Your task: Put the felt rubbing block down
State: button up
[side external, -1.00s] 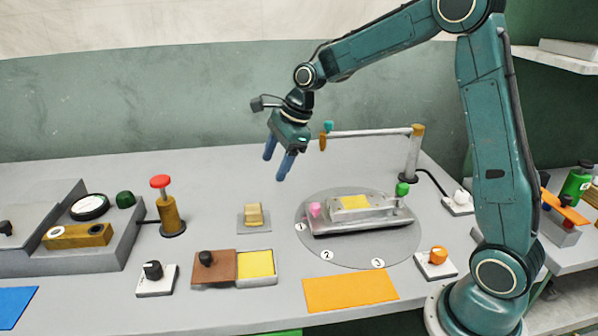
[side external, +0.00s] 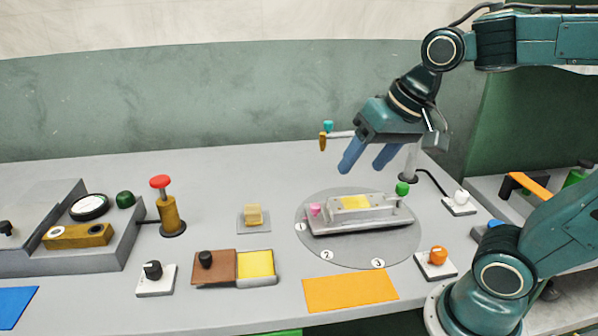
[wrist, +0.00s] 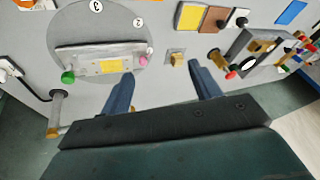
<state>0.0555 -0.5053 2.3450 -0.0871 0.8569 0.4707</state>
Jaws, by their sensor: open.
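A small tan-yellow block (side external: 253,214), which looks like the felt rubbing block, rests on a small grey pad (side external: 246,229) left of the round turntable plate. It also shows in the wrist view (wrist: 177,60), beyond the fingertips. My gripper (side external: 364,168) is open with nothing between its blue fingers. It hangs in the air above the back of the turntable area, to the right of the block and clear of it. In the wrist view the open fingers (wrist: 161,72) are apart and empty.
The turntable (side external: 372,252) carries a grey metal press bed with a yellow patch, a pink knob and a green knob. A post with a horizontal bar (side external: 341,134) stands behind it. A red-topped plunger (side external: 161,185) and a brown-lidded yellow pad (side external: 255,264) flank the block.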

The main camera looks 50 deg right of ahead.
jog(key=s+f+n, duration=0.1)
jog(key=s+n, duration=0.4)
jog(key=s, duration=0.1)
jog(key=shift+s+d+f, duration=0.15)
jog(key=shift+s+f, duration=0.1)
dwell(0.5)
